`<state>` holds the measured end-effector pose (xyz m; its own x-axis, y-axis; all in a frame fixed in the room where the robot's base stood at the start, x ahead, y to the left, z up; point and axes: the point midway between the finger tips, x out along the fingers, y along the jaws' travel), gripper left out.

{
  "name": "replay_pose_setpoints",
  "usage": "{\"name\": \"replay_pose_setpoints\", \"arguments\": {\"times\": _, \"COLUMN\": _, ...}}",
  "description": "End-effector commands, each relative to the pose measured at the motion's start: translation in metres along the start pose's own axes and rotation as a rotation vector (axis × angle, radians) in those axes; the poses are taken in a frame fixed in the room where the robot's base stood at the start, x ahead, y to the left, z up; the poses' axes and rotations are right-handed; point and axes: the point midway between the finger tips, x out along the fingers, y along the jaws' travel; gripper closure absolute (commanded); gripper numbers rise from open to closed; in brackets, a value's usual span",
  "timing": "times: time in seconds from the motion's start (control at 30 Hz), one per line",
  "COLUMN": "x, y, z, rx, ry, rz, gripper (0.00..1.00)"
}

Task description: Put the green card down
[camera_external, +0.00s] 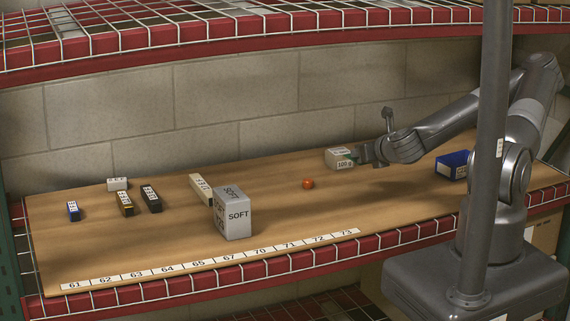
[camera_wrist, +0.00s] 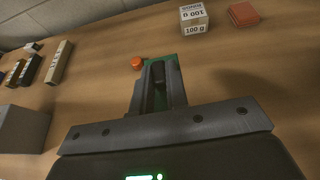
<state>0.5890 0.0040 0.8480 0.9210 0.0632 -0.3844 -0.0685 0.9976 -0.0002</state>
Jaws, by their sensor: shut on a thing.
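My gripper (camera_external: 368,153) reaches in from the right over the wooden board, close to the right side of the white 100 g box in the external view. In the wrist view my gripper (camera_wrist: 160,84) is shut on the green card (camera_wrist: 172,60), which shows as green edges around the fingertips. Most of the card is hidden by the fingers. In the external view only a small patch of green shows at the fingertips. I cannot tell whether the card touches the board.
The white 100 g box (camera_external: 340,158) stands beside my gripper. An orange ball-like thing (camera_external: 307,183) lies nearby. A grey SOFT box (camera_external: 232,213), several small dark and pale boxes (camera_external: 125,203) and a blue box (camera_external: 452,164) stand on the board (camera_external: 290,225). A red block (camera_wrist: 243,14) shows in the wrist view.

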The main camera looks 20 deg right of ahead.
Motion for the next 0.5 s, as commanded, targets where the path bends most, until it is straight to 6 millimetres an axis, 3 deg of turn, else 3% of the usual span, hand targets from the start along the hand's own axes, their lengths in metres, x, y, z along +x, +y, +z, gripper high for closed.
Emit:
{"name": "replay_pose_setpoints", "arguments": {"times": 0.17, "x": 0.007, "y": 0.005, "z": -0.001, "rx": 0.023, "ry": -0.002, "rz": -0.057, "gripper": 1.00}}
{"name": "replay_pose_setpoints", "arguments": {"times": 0.37, "x": 0.034, "y": 0.035, "z": 0.006, "rx": 0.011, "ry": -0.002, "rz": -0.027, "gripper": 1.00}}
{"name": "replay_pose_setpoints", "arguments": {"times": 0.5, "x": 0.056, "y": 0.067, "z": 0.011, "rx": -0.001, "ry": -0.003, "rz": 0.001, "gripper": 1.00}}
